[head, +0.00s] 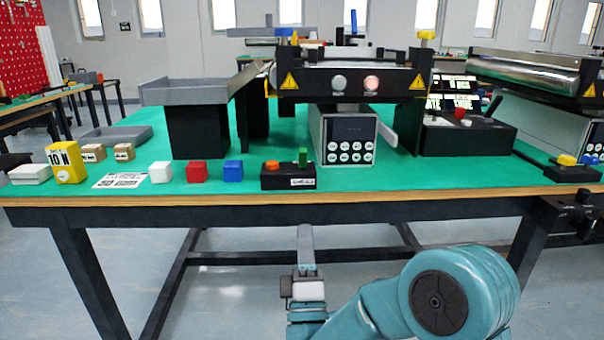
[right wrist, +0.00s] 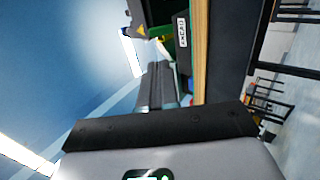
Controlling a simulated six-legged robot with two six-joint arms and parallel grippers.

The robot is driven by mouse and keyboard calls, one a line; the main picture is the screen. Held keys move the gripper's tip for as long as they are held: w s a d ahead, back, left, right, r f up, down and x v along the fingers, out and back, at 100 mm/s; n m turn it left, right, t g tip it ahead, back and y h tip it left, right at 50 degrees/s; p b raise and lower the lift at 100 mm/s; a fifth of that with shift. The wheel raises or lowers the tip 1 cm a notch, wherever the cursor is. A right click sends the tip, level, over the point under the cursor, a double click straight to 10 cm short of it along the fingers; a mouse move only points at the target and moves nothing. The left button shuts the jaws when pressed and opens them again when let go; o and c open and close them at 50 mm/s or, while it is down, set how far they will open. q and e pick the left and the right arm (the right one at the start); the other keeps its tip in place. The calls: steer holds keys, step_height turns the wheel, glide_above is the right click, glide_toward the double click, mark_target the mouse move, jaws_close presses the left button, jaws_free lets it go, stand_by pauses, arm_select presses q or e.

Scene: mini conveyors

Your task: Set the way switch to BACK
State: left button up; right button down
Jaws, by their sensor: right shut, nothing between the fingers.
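A black control box (head: 288,177) stands at the front edge of the green table, with an orange button (head: 271,164) and a green upright lever or switch (head: 302,157) on top. A small white label (head: 302,183) on its front seems to read AHEAD. The box also shows sideways in the right wrist view (right wrist: 183,55), beyond the fingers. My right gripper (head: 305,230) is shut and empty, pointing up in front of the table, below the box and apart from it. Its fingers also show in the right wrist view (right wrist: 158,68). My left gripper is not in view.
The mini conveyor (head: 345,80) stands behind the box, with a grey keypad unit (head: 348,138) below it. Blue (head: 233,171), red (head: 197,172) and white (head: 161,172) cubes lie left of the box. The table's wooden edge (head: 400,197) lies between my gripper and the tabletop.

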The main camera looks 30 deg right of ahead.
mark_target(302, 158)
arm_select(q)
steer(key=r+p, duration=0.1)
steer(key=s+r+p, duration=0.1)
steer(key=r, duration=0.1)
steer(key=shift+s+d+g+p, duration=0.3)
steer(key=shift+p, duration=0.1)
arm_select(e)
steer(key=x, duration=1.4)
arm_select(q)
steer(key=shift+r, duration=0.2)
